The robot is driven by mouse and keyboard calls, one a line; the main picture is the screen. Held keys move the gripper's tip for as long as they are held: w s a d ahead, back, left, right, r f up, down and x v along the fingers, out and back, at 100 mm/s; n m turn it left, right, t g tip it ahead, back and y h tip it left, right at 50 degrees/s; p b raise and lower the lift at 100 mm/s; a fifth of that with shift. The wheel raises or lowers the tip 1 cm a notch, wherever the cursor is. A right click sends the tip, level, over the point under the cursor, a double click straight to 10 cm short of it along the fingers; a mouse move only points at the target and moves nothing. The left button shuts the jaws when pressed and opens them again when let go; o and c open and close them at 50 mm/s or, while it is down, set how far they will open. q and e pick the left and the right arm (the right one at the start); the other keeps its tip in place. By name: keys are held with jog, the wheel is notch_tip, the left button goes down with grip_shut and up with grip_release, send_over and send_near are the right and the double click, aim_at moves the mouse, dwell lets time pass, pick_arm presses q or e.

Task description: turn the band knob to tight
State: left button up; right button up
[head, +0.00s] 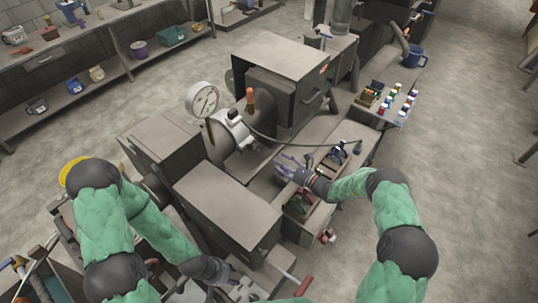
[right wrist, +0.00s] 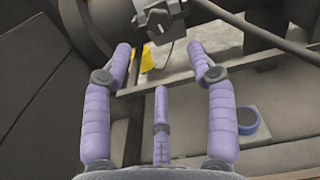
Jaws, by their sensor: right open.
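The metal band fitting (head: 235,128) sits around the dark cylinder in the middle of the machine, below the round dial gauge. In the right wrist view, a grey metal block with a small knob-like end (right wrist: 160,20) shows at the top centre, ahead of the fingers; I take it for the band knob. How far it is turned I cannot tell. My right gripper (head: 286,167) has purple fingers and is apart from the band, to its lower right. In the wrist view its fingers (right wrist: 163,75) are spread and empty. My left gripper (head: 243,287) is low at the bottom; its jaws are unclear.
A dial gauge (head: 203,100) and an orange-handled part (head: 250,97) rise by the cylinder. A dark hose (head: 290,141) arcs across to the right. A grey metal box (head: 227,203) stands between my arms. A blue round item (right wrist: 247,116) lies right of my fingers.

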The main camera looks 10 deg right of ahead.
aim_at(258, 150)
jog(key=w+a+m+p, duration=0.1)
jog(key=w+a, duration=0.3)
jog(key=w+a+m+p, duration=0.1)
jog(key=w+a+m, duration=0.1)
jog(key=w+a, duration=0.2)
dwell(0.5)
jog(key=shift+s+a, duration=0.1)
jog(key=c, duration=1.2)
